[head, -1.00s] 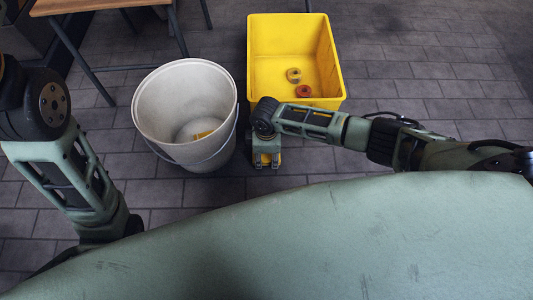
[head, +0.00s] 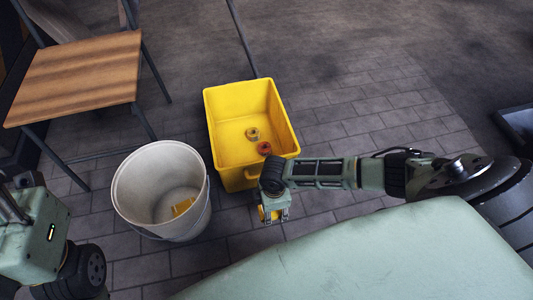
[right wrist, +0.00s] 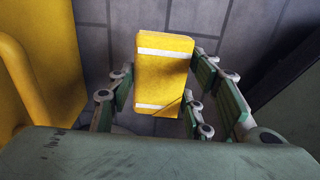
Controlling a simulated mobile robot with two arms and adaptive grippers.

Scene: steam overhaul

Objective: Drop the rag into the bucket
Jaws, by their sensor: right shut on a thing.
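My right gripper (head: 273,213) is shut on a yellow folded rag (right wrist: 163,72) with two white bands. The rag shows between its fingers in the right wrist view. In the head view only a little yellow shows under the gripper. The whitish bucket (head: 135,190) stands on the floor to the left of the gripper, upright and open at the top. Another yellow piece (head: 183,206) lies inside the bucket. The right gripper is apart from the bucket, to the right of its rim. My left arm shows at the left edge, but its fingers do not.
A yellow bin (head: 228,108) stands just behind the right gripper, with a tan ring (head: 252,133) and a red ring (head: 264,148) inside. A wooden-topped table (head: 80,75) with metal legs stands at the back left. Tiled floor is clear right of the bin.

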